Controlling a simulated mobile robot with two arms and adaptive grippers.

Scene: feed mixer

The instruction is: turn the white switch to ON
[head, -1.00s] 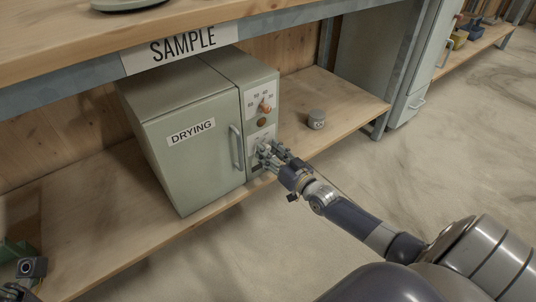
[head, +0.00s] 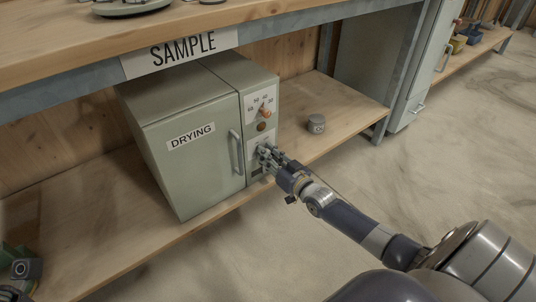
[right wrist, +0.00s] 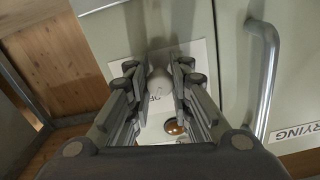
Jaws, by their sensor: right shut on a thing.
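The white switch (right wrist: 160,82) is a round knob on a white label plate, on the narrow right-hand panel of the drying cabinet (head: 196,155). My right gripper (head: 262,154) is at the lower part of that panel and hides the switch in the head view. In the right wrist view, my right gripper's fingers (right wrist: 159,85) are on both sides of the knob, shut on it. The lettering around the switch is mostly hidden by the fingers. At the lower left corner of the head view, part of my left arm's end (head: 24,270) shows; its fingers are not clear.
Above the switch are a brown round button (head: 262,127) and an orange dial knob (head: 265,111). A cabinet door handle (head: 236,152) is just left of the gripper. The upper shelf (head: 60,65) overhangs the cabinet.

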